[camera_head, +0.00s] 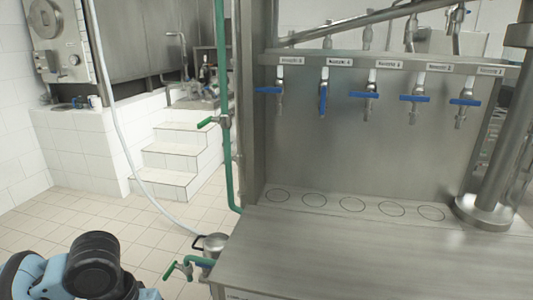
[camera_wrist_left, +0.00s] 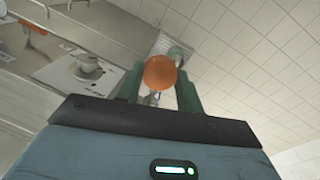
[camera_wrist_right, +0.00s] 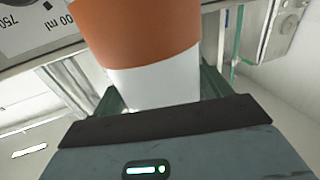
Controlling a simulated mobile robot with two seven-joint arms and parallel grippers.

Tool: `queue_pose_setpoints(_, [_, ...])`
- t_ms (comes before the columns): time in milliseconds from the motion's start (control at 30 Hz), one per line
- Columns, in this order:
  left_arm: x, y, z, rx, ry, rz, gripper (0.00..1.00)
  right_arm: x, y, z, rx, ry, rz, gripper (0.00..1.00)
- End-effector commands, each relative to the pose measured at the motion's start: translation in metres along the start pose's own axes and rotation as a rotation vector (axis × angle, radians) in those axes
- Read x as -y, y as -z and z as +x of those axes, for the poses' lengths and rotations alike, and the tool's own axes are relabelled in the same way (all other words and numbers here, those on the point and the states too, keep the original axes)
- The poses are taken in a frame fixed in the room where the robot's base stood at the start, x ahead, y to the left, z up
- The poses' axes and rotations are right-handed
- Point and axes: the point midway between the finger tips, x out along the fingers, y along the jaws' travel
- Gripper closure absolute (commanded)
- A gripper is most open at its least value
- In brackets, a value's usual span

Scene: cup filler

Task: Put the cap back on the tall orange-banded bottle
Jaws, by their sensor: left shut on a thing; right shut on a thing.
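In the left wrist view, a round orange piece, seemingly the cap (camera_wrist_left: 160,73), sits between the green fingers of my left gripper (camera_wrist_left: 160,92), which is shut on it. In the right wrist view, the orange-banded bottle (camera_wrist_right: 140,32) fills the space between the fingers of my right gripper (camera_wrist_right: 158,95), which is shut on its white part. The bottle's far end runs out of the frame, so its mouth is hidden. In the head view neither gripper, cap nor bottle shows.
In the head view, a steel counter (camera_head: 370,250) with several marked circles lies below a row of blue-handled nozzles (camera_head: 371,95). The counter top is clear. White steps (camera_head: 175,157) are behind.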

Motion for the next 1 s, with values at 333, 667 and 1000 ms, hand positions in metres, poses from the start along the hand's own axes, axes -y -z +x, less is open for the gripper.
queue_pose_setpoints(333, [0.000, 0.000, -0.001, -0.001, 0.000, 0.001, 0.84, 0.002, 0.005, 0.001, -0.012, 0.011, 0.001, 0.84])
queue_pose_setpoints(667, [0.000, 0.000, -0.001, -0.001, 0.000, 0.001, 0.84, 0.039, 0.008, 0.016, -0.016, 0.173, -0.003, 0.84])
queue_pose_setpoints(1000, [0.000, 0.000, -0.001, -0.001, 0.000, 0.001, 0.84, 0.093, 0.012, 0.036, -0.017, 0.412, -0.002, 0.84])
